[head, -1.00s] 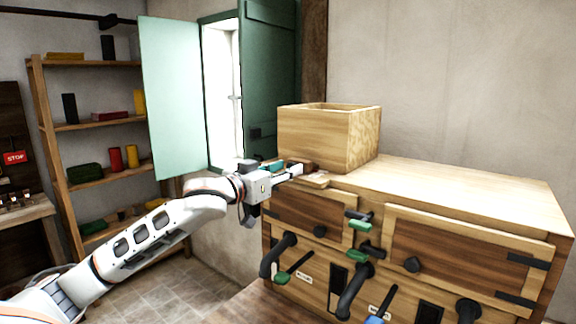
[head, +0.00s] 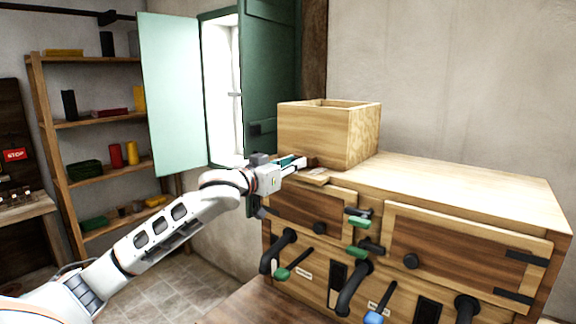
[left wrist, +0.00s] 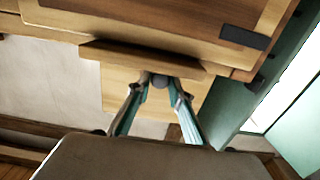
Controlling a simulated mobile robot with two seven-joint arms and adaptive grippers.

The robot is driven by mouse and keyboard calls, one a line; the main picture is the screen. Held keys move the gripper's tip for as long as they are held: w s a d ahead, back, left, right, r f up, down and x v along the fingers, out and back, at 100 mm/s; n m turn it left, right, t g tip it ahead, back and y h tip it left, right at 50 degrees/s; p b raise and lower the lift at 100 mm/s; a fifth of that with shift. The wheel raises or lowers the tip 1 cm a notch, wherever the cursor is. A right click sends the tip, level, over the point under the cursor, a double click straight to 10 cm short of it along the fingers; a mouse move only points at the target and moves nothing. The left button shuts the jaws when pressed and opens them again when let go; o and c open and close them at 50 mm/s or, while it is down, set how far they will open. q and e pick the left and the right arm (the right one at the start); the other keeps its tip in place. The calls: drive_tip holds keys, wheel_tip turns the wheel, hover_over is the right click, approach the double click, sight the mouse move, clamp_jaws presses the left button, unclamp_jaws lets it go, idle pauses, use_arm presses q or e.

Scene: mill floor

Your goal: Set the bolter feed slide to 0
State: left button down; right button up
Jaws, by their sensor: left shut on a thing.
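The feed slide (head: 314,175) is a light wooden tongue at the foot of the open wooden hopper box (head: 312,139), on top of the wooden bolter cabinet (head: 455,192). My left gripper (head: 301,163) reaches it from the left. In the left wrist view, its two teal-sided fingers (left wrist: 159,92) close around a small dark round knob (left wrist: 160,81) at the slide's edge. The fingers partly cover the knob, and I cannot read any scale on the slide. My right gripper is not in view.
The cabinet front carries green-tipped levers (head: 358,251), black curved handles and a blue-tipped lever (head: 373,318) below the slide. An open green shutter (head: 178,95) stands behind my left arm. A shelf rack (head: 62,125) is at the far left. The cabinet top right of the box is clear.

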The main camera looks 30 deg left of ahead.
use_arm(q)
drive_tip(key=shift+w, duration=0.6)
drive_tip(key=shift+r, duration=0.1)
drive_tip(key=c, duration=1.8)
unclamp_jaws()
drive_tip(key=shift+c, duration=0.2)
drive_tip(key=shift+w, duration=0.15)
drive_tip(key=shift+s+f, duration=0.2)
drive_tip(key=shift+s, duration=0.45)
drive_tip(key=s, duration=1)
drive_tip(key=shift+s+a, duration=0.4)
